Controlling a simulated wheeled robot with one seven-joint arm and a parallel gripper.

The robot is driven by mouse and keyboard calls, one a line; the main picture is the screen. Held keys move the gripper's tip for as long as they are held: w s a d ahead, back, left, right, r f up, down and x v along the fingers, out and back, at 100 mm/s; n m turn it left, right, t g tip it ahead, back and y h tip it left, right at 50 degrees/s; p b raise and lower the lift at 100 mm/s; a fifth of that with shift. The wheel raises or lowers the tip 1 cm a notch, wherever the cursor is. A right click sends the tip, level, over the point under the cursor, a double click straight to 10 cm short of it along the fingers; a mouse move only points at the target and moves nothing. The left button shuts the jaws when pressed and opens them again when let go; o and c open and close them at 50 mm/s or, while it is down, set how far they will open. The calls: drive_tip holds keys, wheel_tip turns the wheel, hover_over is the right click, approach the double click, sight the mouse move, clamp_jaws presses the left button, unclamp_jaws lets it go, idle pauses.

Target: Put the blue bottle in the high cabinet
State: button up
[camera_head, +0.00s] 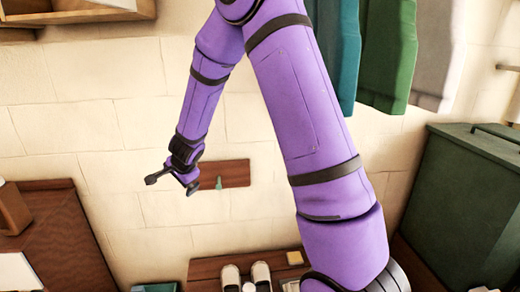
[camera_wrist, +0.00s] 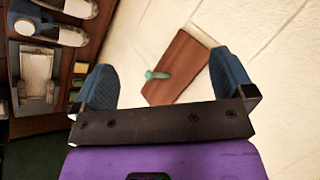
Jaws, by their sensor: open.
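My gripper (camera_head: 171,184) is open and empty, held in front of the pale block wall at left centre in the head view. In the wrist view its two blue-grey finger pads (camera_wrist: 165,82) stand wide apart with nothing between them but the wall and a wooden board behind. A wooden cabinet or shelf (camera_head: 22,22) is cut off at the top left of the head view; it may be the high cabinet. I cannot make out a blue bottle in either view.
A wooden board with a green peg (camera_head: 218,184) is on the wall near my gripper. A low wooden rack (camera_head: 205,270) holds a pair of slippers. Coloured towels (camera_head: 388,55) hang at top right above a dark green box (camera_head: 470,200). A brown wooden surface (camera_head: 65,235) is at lower left.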

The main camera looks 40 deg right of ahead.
drive_tip(key=s+a+r+n+y, duration=0.2)
drive_tip(key=s+r+n, duration=0.2)
drive_tip(key=s+r, duration=0.4)
drive_tip(key=s+a+r+n+y, duration=0.1)
drive_tip(key=s+a+r+n, duration=0.35)
drive_tip(key=r, duration=0.65)
drive_tip(key=s+d+r+n, duration=0.1)
drive_tip(key=s+d+n, duration=0.1)
drive_tip(key=s, duration=0.6)
drive_tip(key=s+d+r+n+h, duration=0.1)
drive_tip(key=s+d+r+n, duration=0.1)
drive_tip(key=s, duration=0.6)
drive_tip(key=s+d+r+n+g+h, duration=0.1)
drive_tip(key=s+d+n, duration=0.1)
drive_tip(key=s, duration=0.6)
drive_tip(key=shift+s+r+n, duration=0.2)
drive_tip(key=shift+r+n, duration=0.15)
drive_tip(key=shift+s+d+h, duration=0.15)
drive_tip(key=shift+s+h, duration=0.15)
drive_tip(key=shift+s, duration=0.15)
drive_tip(key=c, duration=0.4)
